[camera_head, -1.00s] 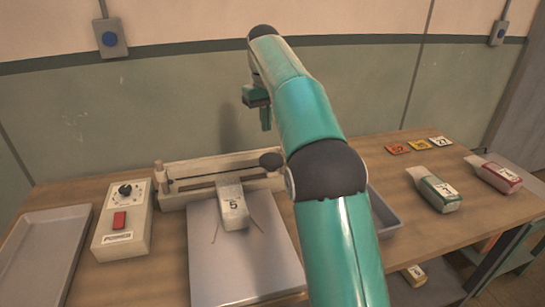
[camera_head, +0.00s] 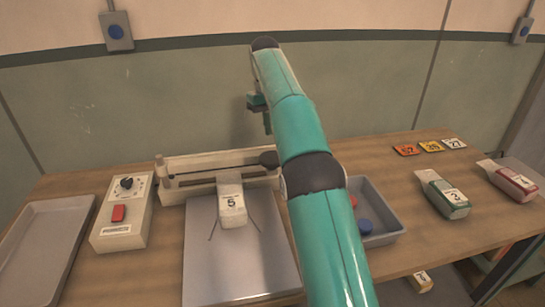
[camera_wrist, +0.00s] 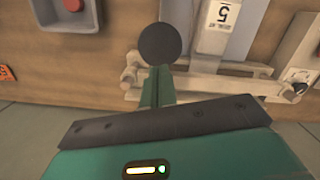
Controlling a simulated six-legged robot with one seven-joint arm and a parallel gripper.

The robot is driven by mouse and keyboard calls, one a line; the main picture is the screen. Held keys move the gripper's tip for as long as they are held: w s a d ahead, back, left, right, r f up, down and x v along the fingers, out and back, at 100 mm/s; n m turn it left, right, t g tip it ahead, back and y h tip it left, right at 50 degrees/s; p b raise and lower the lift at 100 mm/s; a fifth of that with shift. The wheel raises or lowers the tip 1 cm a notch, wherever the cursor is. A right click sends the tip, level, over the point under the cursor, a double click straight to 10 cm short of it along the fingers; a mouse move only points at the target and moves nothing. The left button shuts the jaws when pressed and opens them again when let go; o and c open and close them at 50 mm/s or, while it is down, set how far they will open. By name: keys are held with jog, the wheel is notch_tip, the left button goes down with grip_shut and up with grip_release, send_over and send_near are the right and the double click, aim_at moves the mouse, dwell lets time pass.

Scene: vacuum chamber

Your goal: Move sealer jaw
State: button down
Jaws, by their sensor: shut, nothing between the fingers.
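The sealer (camera_head: 205,169) is a pale bar-shaped frame along the back of the table. My gripper (camera_head: 267,122) is above and behind the knob, pointing down, shut and empty. In the wrist view, the shut green fingers (camera_wrist: 156,86) appear just below the black knob (camera_wrist: 165,44); contact cannot be told. The pouch (camera_wrist: 214,35) shows beside it.
A grey plate (camera_head: 238,262) lies before the sealer, with a control box (camera_head: 122,213) and grey tray (camera_head: 40,250) to the left. A blue-grey bin (camera_head: 385,190) holds a red and a blue piece. Green (camera_head: 443,195) and red (camera_head: 513,182) pouches lie right.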

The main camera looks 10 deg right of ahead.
aim_at(265, 154)
jog(key=shift+s+f, duration=0.2)
jog(key=shift+f, duration=0.3)
jog(key=shift+s+f, duration=0.2)
jog(key=shift+f, duration=2.65)
jog(key=shift+s+d+f, duration=0.1)
jog(key=shift+s+f, duration=0.05)
jog(key=shift+f, duration=2.9)
jog(key=w, duration=0.2)
jog(key=w+a+r, duration=0.1)
jog(key=shift+w, duration=0.2)
jog(key=shift+a, duration=0.1)
jog(key=shift+r, duration=0.15)
